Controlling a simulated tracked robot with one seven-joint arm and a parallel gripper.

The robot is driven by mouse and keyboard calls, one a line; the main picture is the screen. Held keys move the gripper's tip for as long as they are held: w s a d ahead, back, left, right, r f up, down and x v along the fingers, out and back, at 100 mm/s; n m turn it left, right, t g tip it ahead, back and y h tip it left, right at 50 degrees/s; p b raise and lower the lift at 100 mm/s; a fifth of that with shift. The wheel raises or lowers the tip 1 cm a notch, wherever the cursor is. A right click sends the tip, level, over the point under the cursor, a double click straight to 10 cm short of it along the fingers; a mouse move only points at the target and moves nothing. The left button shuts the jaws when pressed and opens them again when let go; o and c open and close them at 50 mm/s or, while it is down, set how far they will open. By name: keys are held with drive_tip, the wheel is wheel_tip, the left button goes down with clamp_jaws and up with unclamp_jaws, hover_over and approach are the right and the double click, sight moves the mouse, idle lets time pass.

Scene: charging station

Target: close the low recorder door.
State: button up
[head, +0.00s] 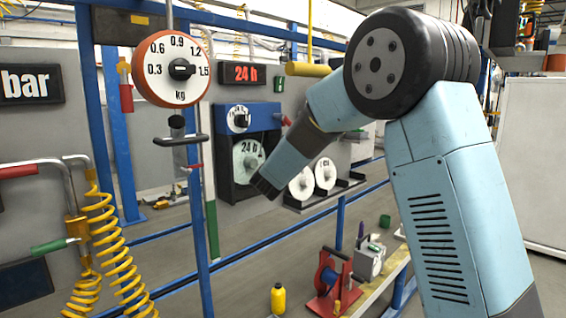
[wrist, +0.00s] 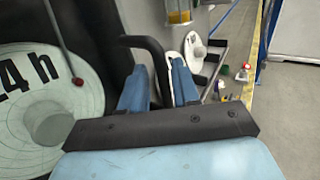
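The recorder (head: 229,115) is a blue-topped black box on the grey panel, left of my arm in the head view. Its lower part is a dark frame around a white 24 h chart disc (head: 247,158). The disc fills the left of the wrist view (wrist: 28,105), with a dark panel beside it. A curved black handle (wrist: 146,41) reaches down between my gripper's (wrist: 158,78) two blue fingers, which are apart. Whether they touch it I cannot tell. In the head view my gripper (head: 264,187) is at the recorder's lower right; the door's angle is unclear.
Two white discs (head: 313,178) sit on a shelf right of the recorder. A blue post (head: 200,220) and a hanging kg scale (head: 171,71) stand to its left. A red-framed device (head: 330,282) and a yellow bottle (head: 278,298) are low in front.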

drive_tip(key=s+a, duration=0.2)
drive_tip(key=s, duration=1.1)
drive_tip(key=shift+a, duration=0.35)
drive_tip(key=s+d+m+g+h, duration=0.3)
drive_tip(key=s+d+m+g, duration=0.35)
drive_tip(key=d, duration=0.65)
drive_tip(key=s+d+m+g+h, duration=0.25)
drive_tip(key=s+d+m, duration=0.45)
drive_tip(key=d+m, duration=0.5)
drive_tip(key=s+d+f+m+g+y, duration=0.1)
drive_tip(key=s+m+y, duration=0.3)
drive_tip(key=s+m, duration=0.3)
drive_tip(key=s+d+f+m+g+y, duration=0.2)
drive_tip(key=s+m+y, duration=0.3)
drive_tip(key=s, duration=0.8)
drive_tip(key=m, duration=0.3)
drive_tip(key=shift+s+f, duration=0.25)
